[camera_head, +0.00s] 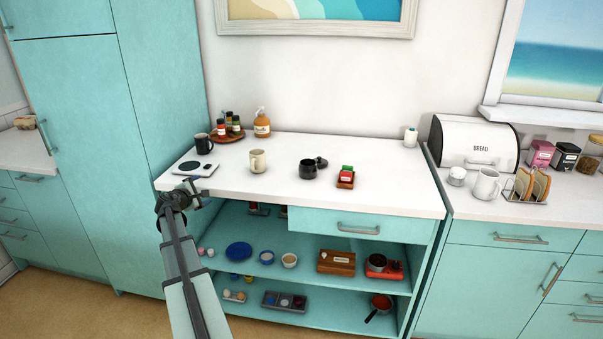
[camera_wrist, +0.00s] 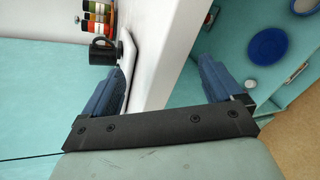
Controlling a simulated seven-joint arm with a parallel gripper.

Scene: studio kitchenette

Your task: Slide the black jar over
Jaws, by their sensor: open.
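The black jar (camera_head: 308,170) stands upright on the white countertop (camera_head: 260,188), near its middle. A small dark round piece (camera_head: 321,162) sits just behind and right of it; I cannot tell whether it is the jar's lid. My gripper (camera_head: 191,196) is at the counter's front left edge, well to the left of the jar and apart from it. In the wrist view my gripper (camera_wrist: 163,78) has its two blue fingers spread, with the counter edge showing between them and nothing held. The jar is not visible in the wrist view.
A cream mug (camera_head: 257,161) stands between my gripper and the jar. A black mug (camera_head: 203,143) and a flat white scale (camera_head: 195,168) are at the left. A wooden holder with red and green items (camera_head: 346,177) stands right of the jar. Counter in front of the jar is clear.

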